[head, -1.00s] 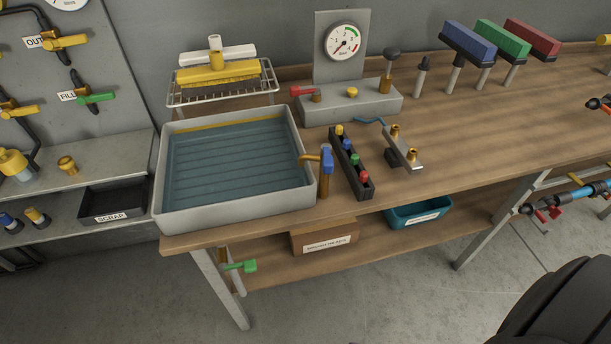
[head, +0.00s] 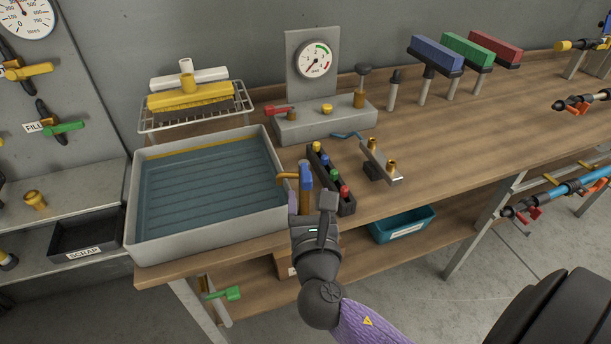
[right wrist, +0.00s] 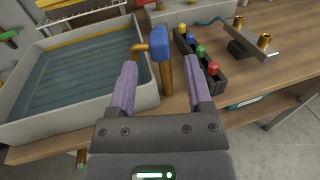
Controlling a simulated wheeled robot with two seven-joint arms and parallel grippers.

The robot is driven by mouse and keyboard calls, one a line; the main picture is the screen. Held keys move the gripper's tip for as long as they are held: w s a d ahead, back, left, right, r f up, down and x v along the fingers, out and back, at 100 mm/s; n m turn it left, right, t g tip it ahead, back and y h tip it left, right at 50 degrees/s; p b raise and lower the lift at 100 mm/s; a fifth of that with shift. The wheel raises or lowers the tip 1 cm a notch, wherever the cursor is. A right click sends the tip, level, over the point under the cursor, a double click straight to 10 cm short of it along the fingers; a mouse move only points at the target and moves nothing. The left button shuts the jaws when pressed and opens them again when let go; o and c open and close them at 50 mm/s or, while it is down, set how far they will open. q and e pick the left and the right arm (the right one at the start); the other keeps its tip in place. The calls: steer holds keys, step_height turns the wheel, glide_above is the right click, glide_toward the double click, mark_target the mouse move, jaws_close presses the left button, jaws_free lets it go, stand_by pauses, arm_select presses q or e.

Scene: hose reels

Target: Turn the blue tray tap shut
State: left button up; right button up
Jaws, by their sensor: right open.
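The blue tray tap (head: 306,175) has a blue handle on a brass post with a spout reaching left over the grey tray's rim (head: 205,250). The tray holds water. In the right wrist view the tap's blue handle (right wrist: 160,42) stands beyond and between my open fingers. My right gripper (head: 312,205) is in front of the tap in the head view, and its arm hides the lower post. In the right wrist view my right gripper (right wrist: 160,90) is open and empty, its purple fingers apart. I cannot tell any contact with the tap. My left gripper is not in view.
A black rack with coloured knobs (head: 333,182) stands just right of the tap. A metal block with brass fittings (head: 380,165) is further right. A gauge stand (head: 325,118) is behind. The bench's right half has open wood.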

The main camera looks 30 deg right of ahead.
mark_target(306, 176)
steer(key=x, duration=0.6)
steer(key=shift+w+d+b, duration=0.1)
steer(key=shift+b, duration=0.25)
steer(key=shift+c, duration=0.3)
jaws_close()
